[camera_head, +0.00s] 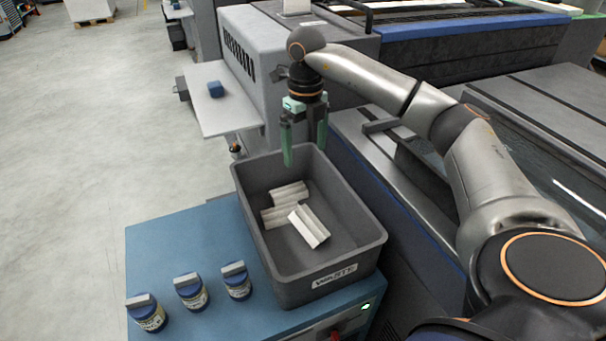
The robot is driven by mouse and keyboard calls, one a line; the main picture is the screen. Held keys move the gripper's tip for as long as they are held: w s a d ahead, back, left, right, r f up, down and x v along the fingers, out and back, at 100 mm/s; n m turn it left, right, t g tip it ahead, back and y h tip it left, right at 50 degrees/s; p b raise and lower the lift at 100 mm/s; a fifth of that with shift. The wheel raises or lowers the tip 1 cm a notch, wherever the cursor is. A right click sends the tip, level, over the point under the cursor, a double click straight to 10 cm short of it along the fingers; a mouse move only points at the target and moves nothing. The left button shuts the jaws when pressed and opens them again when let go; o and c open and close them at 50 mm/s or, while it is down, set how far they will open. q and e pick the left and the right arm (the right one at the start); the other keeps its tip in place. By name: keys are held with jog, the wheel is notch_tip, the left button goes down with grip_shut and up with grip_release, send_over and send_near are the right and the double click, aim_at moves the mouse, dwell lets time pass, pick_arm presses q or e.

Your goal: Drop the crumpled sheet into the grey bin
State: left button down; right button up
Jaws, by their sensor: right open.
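The grey bin (259,218) stands on a blue-topped cabinet and carries a white label on its front. Several creased white sheets (309,226) lie on the bin's floor; I cannot tell which one is the crumpled sheet of the task. My right gripper (302,155) has green fingers pointing down and spread apart. It is open and empty, over the far end of the bin. My left gripper is not in view.
Several blue-and-white jars (190,291) stand on the cabinet top (170,245) left of the bin. A blue block (216,89) sits on a pale shelf (226,112) of the large grey machine behind. Open floor lies at the left.

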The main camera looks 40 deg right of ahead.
notch_tip(320, 180, up, 6)
jog(key=shift+f+p, duration=0.1)
jog(key=shift+p, duration=0.25)
dwell(0.4)
